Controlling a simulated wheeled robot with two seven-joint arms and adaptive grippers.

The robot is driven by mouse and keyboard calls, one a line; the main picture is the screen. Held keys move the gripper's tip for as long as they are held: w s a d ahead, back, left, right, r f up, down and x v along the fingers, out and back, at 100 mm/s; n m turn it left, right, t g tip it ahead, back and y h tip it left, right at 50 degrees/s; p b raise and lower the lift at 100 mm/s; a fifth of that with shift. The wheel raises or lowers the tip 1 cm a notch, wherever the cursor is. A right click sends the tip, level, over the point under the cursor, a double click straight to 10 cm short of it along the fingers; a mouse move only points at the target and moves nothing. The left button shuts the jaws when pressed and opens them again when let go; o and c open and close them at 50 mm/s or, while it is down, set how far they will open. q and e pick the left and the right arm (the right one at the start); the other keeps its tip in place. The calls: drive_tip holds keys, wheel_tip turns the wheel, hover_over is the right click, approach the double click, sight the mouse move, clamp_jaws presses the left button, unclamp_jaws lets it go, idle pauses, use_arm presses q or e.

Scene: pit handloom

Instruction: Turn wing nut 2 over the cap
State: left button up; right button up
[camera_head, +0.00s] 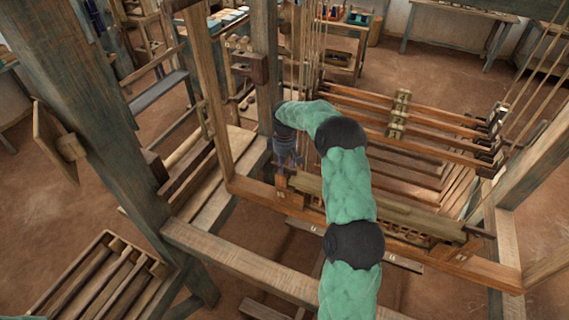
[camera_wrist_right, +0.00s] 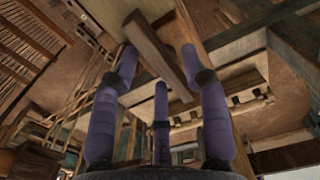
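My right gripper (camera_head: 289,162) hangs at the left end of the loom's sley, the green and black arm reaching to it from the bottom. In the wrist view its three purple fingers (camera_wrist_right: 160,66) are spread, with no object visibly clamped. A wooden bar (camera_wrist_right: 152,48) shows between and beyond the fingertips; I cannot tell whether they touch it. In the head view a small upright wooden piece (camera_head: 281,184) stands just below the fingers. Wing nut 2 and its cap cannot be made out, being too small or hidden by the gripper. My left gripper is not in view.
The sley's lower beam (camera_head: 255,191) runs right under my arm. A thick loom post (camera_head: 100,120) stands at the left, and a thinner upright (camera_head: 208,90) rises beside the gripper. Shafts (camera_head: 430,118) lie behind the arm.

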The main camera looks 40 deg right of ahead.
wheel_tip(320, 180, up, 12)
idle(0.7)
idle(0.4)
